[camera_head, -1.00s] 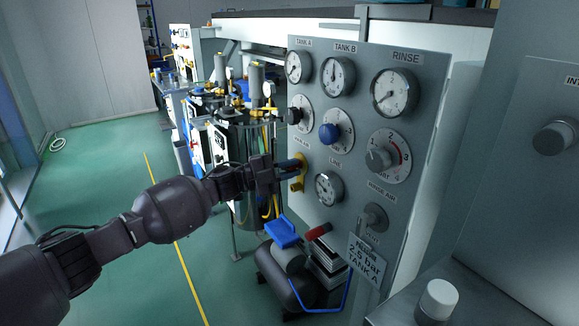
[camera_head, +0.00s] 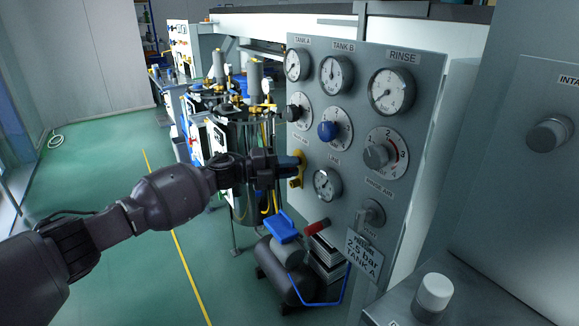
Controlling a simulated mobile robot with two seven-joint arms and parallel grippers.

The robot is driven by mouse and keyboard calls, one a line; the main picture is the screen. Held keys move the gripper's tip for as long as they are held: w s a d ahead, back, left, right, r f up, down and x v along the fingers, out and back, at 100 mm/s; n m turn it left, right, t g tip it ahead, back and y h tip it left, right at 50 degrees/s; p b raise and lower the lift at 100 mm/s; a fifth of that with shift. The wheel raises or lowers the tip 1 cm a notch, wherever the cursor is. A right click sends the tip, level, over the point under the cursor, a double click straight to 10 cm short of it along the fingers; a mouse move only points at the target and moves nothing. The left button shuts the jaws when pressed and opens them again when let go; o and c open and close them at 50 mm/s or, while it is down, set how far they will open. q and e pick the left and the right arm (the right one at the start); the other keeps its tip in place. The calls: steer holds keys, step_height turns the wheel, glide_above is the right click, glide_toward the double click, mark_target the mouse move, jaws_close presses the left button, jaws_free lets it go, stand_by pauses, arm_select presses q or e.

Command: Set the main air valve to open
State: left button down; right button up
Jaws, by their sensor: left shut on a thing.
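The main air valve (camera_head: 297,180) is a yellow fitting at the left edge of the grey panel, under a small label. My left gripper (camera_head: 274,166) reaches in from the left and is shut on this handle. The gripper hides most of the handle, so its exact angle is hard to tell. My right gripper is not in view.
The panel (camera_head: 345,150) carries several gauges and knobs, including a blue knob (camera_head: 327,131) close right of the valve. A tag (camera_head: 364,257) hangs below a grey lever (camera_head: 371,214). A compressor (camera_head: 286,270) stands below. Green floor is clear at left.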

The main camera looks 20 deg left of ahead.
arm_select(q)
steer(key=c, duration=1.2)
jaws_free()
steer(key=shift+o, duration=0.2)
steer(key=shift+a, duration=0.1)
steer(key=p+v, duration=0.1)
steer(key=v, duration=0.9)
steer(key=shift+s+a, duration=0.2)
steer(key=shift+a, duration=0.1)
steer(key=shift+w, duration=0.1)
